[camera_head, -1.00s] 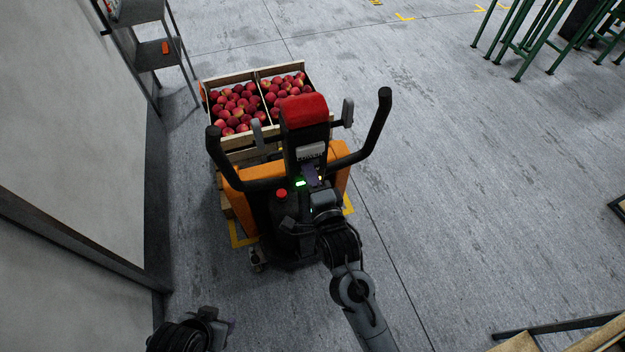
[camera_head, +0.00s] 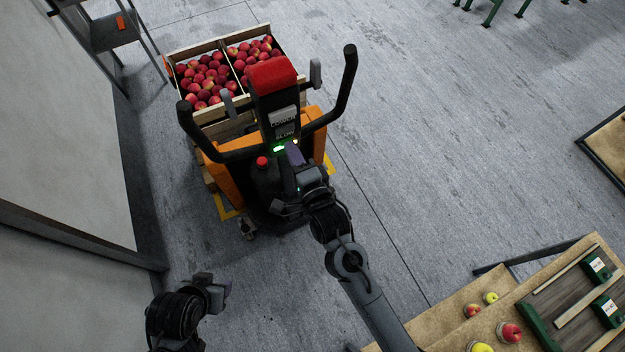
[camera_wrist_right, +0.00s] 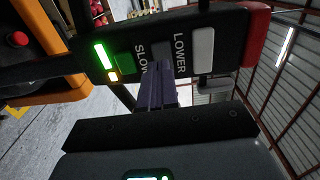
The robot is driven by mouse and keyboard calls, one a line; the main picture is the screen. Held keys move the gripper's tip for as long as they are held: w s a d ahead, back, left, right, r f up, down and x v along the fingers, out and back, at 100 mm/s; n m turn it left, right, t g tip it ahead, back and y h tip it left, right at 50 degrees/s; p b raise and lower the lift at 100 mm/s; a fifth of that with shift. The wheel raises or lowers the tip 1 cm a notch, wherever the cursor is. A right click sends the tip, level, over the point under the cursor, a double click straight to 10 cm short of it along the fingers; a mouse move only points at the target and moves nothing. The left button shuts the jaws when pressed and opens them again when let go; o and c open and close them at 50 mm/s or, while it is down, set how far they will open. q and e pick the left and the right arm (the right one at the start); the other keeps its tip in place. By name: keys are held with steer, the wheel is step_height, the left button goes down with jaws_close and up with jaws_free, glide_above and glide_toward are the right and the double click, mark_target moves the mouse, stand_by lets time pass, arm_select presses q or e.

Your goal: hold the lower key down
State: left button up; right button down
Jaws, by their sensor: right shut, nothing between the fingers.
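The black control head (camera_head: 262,100) of an orange pallet truck carries a light grey key beside the word LOWER; this lower key (camera_head: 283,118) also shows in the right wrist view (camera_wrist_right: 203,51). A darker grey key (camera_wrist_right: 161,50) sits between the words LOWER and SLOW. My right gripper (camera_head: 294,153) is shut and empty. In the wrist view its purple fingertips (camera_wrist_right: 158,68) point at the panel near the darker key, to the left of the lower key. I cannot tell if they touch the panel. My left gripper (camera_head: 224,291) hangs low at left, its jaws unclear.
The truck's black handles (camera_head: 345,85) rise on both sides of the head. A red button (camera_head: 262,161) and a lit green indicator (camera_wrist_right: 101,55) are close by. An apple crate (camera_head: 225,115) stands beyond. A wall is at left; a table (camera_head: 460,313) with apples is at lower right.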

steer(key=v, duration=0.9)
steer(key=shift+s, duration=0.25)
steer(key=shift+d, duration=0.1)
